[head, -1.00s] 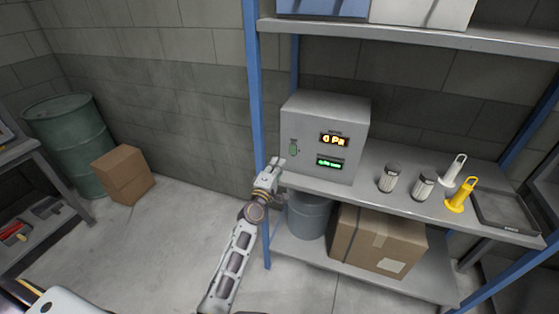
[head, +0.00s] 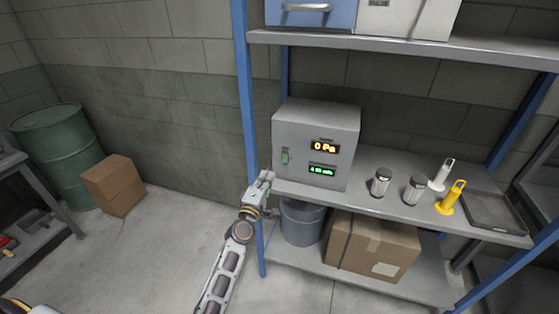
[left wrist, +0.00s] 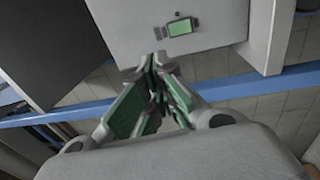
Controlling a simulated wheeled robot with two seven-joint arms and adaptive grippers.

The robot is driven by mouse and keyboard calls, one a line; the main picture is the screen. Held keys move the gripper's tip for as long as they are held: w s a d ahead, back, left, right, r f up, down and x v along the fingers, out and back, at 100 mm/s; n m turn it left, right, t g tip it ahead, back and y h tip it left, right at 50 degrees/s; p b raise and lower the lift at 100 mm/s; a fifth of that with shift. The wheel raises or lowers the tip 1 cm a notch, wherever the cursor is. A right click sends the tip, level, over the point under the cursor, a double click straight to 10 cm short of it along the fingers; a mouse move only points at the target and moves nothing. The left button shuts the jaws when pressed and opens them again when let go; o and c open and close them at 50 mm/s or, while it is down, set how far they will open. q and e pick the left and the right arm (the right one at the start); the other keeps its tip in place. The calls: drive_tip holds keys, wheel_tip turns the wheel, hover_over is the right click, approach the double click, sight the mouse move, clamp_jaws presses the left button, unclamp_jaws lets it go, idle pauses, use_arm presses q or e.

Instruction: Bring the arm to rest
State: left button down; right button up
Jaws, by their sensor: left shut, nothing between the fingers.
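My left gripper (head: 266,178) is shut and empty in the head view, in front of the blue shelf post (head: 246,130) and near the lower left front corner of the grey box with displays (head: 316,130). In the left wrist view its fingertips (left wrist: 158,62) meet, with nothing between them. The underside or face of a grey box with a green switch (left wrist: 182,27) shows beyond the fingertips. Whether the fingers touch the post or the box cannot be told. My left arm reaches up from the bottom of the head view. My right gripper is not in view.
The shelf (head: 400,205) holds two jars (head: 381,182), a white handle (head: 441,174), a yellow handle (head: 451,197) and a dark tray (head: 493,210). Below are a bucket (head: 301,221) and a carton (head: 372,247). A green barrel (head: 58,150) and a box (head: 114,184) stand left; floor between is clear.

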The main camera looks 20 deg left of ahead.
use_arm(q)
drive_tip(key=shift+m, duration=0.4)
